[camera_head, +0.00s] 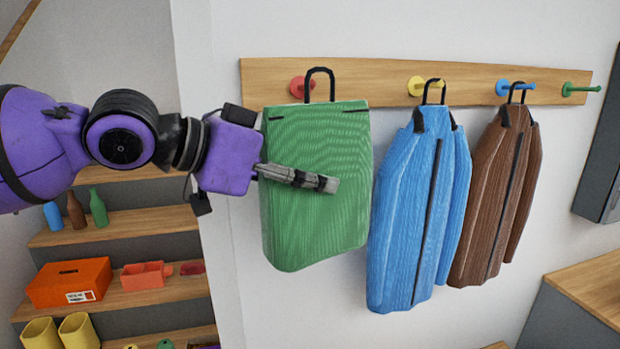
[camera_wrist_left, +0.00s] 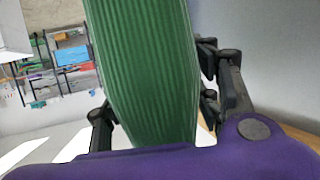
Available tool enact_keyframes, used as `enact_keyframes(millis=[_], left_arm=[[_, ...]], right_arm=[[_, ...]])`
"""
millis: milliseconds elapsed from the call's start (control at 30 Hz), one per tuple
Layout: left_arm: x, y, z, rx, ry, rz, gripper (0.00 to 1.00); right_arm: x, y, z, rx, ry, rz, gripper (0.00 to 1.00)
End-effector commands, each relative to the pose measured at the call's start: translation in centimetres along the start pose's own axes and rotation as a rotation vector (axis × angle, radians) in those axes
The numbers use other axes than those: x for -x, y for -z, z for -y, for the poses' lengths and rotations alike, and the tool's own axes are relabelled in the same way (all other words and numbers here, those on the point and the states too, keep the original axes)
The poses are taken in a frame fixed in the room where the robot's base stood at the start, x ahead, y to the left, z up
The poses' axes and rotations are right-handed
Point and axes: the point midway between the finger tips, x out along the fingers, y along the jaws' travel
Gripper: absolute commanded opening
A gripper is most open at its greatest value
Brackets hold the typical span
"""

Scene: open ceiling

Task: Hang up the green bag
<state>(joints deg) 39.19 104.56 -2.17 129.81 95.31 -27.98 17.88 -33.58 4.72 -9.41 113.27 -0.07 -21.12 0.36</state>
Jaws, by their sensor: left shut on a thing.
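The green bag (camera_head: 318,225) hangs upright in front of the wooden rack board (camera_head: 375,80), at the left end of the row. Its black loop (camera_head: 320,72) stands up at the red peg (camera_head: 300,87); I cannot tell whether the loop is around the peg or just in front of it. My left gripper (camera_head: 326,184) reaches across the bag's front from the left and is shut on it. In the left wrist view the bag (camera_wrist_left: 150,60) fills the space between the two fingers (camera_wrist_left: 158,95). My right gripper is not in view.
A blue jacket (camera_head: 415,210) hangs at the yellow peg (camera_head: 416,86), close to the bag's right side. A brown jacket (camera_head: 490,190) hangs at the blue peg (camera_head: 503,88). The green peg (camera_head: 580,89) is bare. Shelves (camera_head: 135,300) with bottles and boxes stand at left.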

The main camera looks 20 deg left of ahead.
Motion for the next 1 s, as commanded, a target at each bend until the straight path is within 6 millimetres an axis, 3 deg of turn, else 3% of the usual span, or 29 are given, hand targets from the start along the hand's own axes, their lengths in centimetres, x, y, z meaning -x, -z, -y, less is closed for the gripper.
enact_keyframes(millis=[900, 1000], left_arm=[[-1.6, 0.1, 5.4, 0.001, 0.0, -0.002, 0.21], [-1.7, 0.1, 5.7, 0.0, -0.002, -0.004, 0.21]], right_arm=[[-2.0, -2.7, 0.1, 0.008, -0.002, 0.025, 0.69], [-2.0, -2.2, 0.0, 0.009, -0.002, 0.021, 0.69]])
